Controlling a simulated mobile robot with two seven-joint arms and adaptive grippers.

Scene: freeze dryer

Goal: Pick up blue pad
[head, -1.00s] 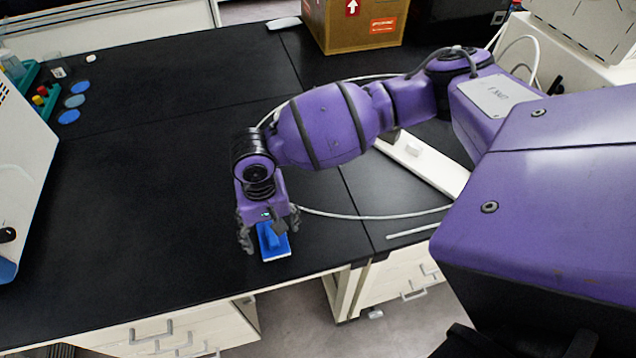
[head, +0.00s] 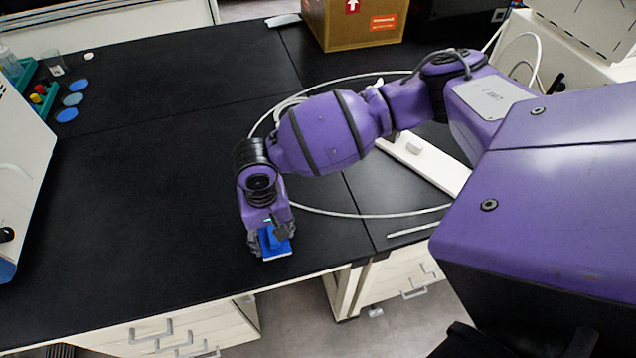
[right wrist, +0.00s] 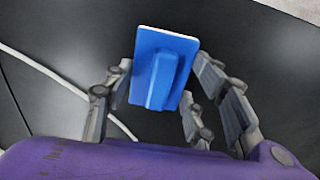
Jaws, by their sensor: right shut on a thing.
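The blue pad (head: 275,252) is a flat blue plate with a raised blue grip bar and a pale edge. It is at the front edge of the black bench in the head view. It also shows in the right wrist view (right wrist: 176,50), between the fingers. My right gripper (head: 269,246) is at the pad and shut on it, with fingers on both sides. In the right wrist view my right gripper (right wrist: 160,95) has its fingers around the pad's sides. The exact contact is partly hidden. My left gripper is not in view.
The black bench (head: 150,190) has wide free room left of my right arm. Blue discs (head: 73,99) and a green rack (head: 42,100) stand far left, near a white machine (head: 22,170). A cardboard box (head: 355,25) is at the back. A thin white cable (head: 370,215) loops behind the gripper.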

